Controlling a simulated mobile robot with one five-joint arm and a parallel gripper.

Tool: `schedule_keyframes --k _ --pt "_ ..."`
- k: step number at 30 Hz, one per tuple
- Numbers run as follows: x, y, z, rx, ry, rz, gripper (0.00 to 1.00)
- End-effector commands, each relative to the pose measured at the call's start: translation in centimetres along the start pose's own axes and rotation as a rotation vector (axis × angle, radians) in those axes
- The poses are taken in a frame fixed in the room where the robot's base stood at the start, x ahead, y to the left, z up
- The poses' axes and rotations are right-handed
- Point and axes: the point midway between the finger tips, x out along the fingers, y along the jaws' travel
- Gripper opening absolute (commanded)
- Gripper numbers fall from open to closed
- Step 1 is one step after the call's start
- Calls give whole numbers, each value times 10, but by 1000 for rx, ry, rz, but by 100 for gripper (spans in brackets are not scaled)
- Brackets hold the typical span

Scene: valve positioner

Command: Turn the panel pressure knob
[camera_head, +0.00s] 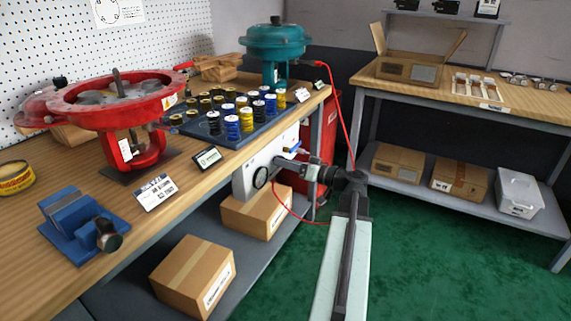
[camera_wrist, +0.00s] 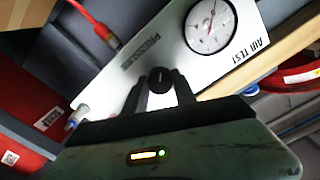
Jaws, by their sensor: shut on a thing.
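The white air test panel (camera_head: 246,179) hangs below the front edge of the workbench in the head view. In the wrist view the panel (camera_wrist: 176,62) shows its PRESSURE lettering, and a round gauge (camera_wrist: 208,26) sits beside it. The black pressure knob (camera_wrist: 160,79) is between my gripper's two dark fingers (camera_wrist: 160,92) in the wrist view, and the fingers are shut on it. In the head view my gripper (camera_head: 283,166) reaches the panel from the right; my arm's end hides the knob there.
A red hose (camera_wrist: 92,20) runs close to the panel. The workbench (camera_head: 100,195) holds a red actuator (camera_head: 120,105), a teal actuator (camera_head: 275,48), a blue vise (camera_head: 78,228) and several small cans. Cardboard boxes (camera_head: 197,275) stand on the shelf below. The green floor on the right is clear.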

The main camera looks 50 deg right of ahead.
Motion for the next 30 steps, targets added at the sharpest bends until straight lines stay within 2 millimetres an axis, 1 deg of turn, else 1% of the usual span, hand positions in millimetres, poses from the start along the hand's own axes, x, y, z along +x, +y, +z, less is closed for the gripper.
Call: schedule_keyframes --k 9,18,24,30 --pt "0 0 2 -296 -5 -1 0" --pt "0 0 2 -534 -6 -2 0" --pt "0 1 2 -640 -6 -2 0" --pt "0 1 2 -699 -6 -2 0"
